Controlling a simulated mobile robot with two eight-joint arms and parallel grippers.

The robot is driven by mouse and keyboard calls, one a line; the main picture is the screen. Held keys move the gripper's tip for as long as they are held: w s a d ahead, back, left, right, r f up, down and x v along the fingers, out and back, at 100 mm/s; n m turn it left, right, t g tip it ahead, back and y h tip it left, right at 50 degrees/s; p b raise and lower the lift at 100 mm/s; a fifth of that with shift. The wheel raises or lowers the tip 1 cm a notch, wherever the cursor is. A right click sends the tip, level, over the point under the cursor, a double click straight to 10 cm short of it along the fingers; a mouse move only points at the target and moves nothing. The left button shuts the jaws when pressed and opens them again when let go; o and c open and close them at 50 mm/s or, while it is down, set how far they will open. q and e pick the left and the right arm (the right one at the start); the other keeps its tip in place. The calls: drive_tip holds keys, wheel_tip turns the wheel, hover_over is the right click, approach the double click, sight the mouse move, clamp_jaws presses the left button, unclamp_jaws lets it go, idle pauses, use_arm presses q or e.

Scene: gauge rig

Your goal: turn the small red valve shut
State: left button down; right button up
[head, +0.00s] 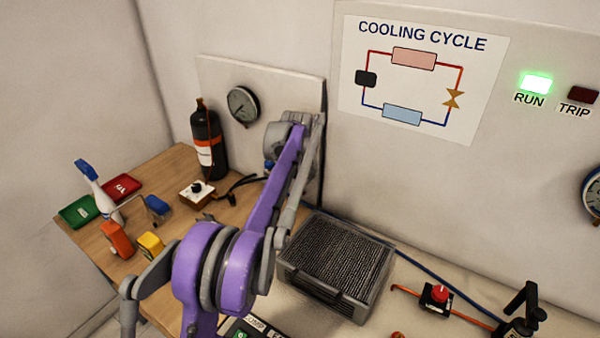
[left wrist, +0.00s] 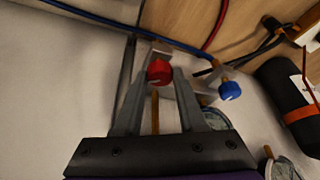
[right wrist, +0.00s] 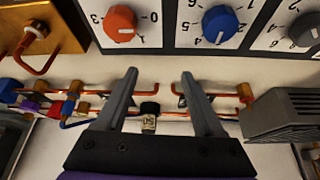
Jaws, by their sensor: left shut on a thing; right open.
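The small red valve knob (left wrist: 159,72) is between the fingertips of my left gripper (left wrist: 158,78) in the left wrist view. The gripper is shut on it, near the back panel. A blue valve knob (left wrist: 229,90) sits just to the right of the fingers, apart from them. In the head view my left arm reaches up to the gauge panel (head: 285,95) and hides the red valve. My right gripper (right wrist: 159,77) is open and empty, above copper pipes with a small black-capped fitting (right wrist: 149,115) below its fingertips.
A black cylinder (head: 207,140) and a wooden table (head: 165,170) with tools are at left. A grey finned unit (head: 335,262) and a larger red knob (head: 439,293) on a black block are on the bench. The RUN light (head: 537,84) glows green.

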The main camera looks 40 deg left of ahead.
drive_tip(key=shift+r, duration=0.1)
use_arm(q)
drive_tip(key=m+h+p, duration=0.1)
drive_tip(key=m, duration=0.2)
drive_tip(key=shift+a+r+t, duration=0.1)
drive_tip(key=shift+a+t, duration=0.05)
drive_tip(key=shift+t, duration=0.25)
use_arm(e)
drive_tip(key=shift+w+r, duration=0.25)
drive_tip(key=shift+r, duration=0.35)
use_arm(q)
drive_tip(key=shift+m+h+p, duration=0.5)
drive_tip(key=shift+m+h, duration=0.3)
drive_tip(key=shift+m, duration=1.2)
use_arm(e)
drive_tip(key=shift+w+r, duration=0.35)
drive_tip(key=shift+r, duration=0.45)
use_arm(q)
drive_tip(key=c, duration=0.5)
unclamp_jaws()
drive_tip(key=v, duration=1)
drive_tip(key=shift+s+r, duration=0.3)
use_arm(e)
drive_tip(key=shift+w+r, duration=0.15)
drive_tip(key=shift+r, duration=0.15)
